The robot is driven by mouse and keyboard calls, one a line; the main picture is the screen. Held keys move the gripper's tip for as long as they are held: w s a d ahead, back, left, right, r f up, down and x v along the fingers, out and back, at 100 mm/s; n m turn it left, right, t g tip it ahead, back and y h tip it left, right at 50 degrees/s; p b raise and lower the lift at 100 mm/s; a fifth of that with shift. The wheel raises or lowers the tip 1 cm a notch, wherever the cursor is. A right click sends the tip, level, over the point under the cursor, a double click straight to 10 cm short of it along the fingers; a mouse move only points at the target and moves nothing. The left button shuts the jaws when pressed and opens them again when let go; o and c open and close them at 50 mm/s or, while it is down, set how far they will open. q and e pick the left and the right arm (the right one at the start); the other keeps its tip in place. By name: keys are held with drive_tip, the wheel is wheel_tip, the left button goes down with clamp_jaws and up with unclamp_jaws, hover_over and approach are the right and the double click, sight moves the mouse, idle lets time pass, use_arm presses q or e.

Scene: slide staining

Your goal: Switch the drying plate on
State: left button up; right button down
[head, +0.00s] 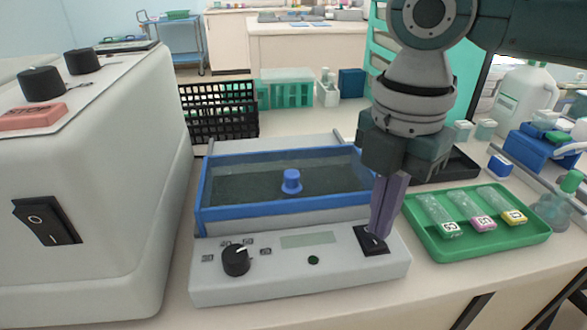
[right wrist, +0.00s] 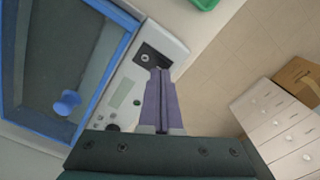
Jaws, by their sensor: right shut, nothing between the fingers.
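The drying plate is a grey device with a blue-rimmed basin (head: 220,217) and a sloped front panel (head: 290,288), in the middle of the head view. Its black rocker switch (head: 372,247) sits at the right end of the panel; it also shows in the right wrist view (right wrist: 148,57). My right gripper (head: 376,236) is shut and empty, pointing down with its fingertips at the switch. Whether they touch it, and which way the rocker is tilted, I cannot tell. The fingers (right wrist: 158,72) partly cover the switch. My left gripper is not in view.
A black knob (head: 236,260) and a small display (head: 308,240) are on the same panel. A green tray (head: 486,248) with three labelled slides stands close on the right. A large white machine (head: 90,200) with its own rocker switch fills the left. A black basket (head: 222,112) stands behind.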

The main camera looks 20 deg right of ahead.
drive_tip(key=shift+f, duration=0.35)
idle(0.6)
drive_tip(key=shift+f+b, duration=0.45)
drive_tip(key=shift+f, duration=0.2)
wheel_tip(320, 180, up, 7)
drive_tip(key=p, duration=0.8)
drive_tip(key=shift+r+p, duration=0.15)
drive_tip(key=shift+p, duration=0.2)
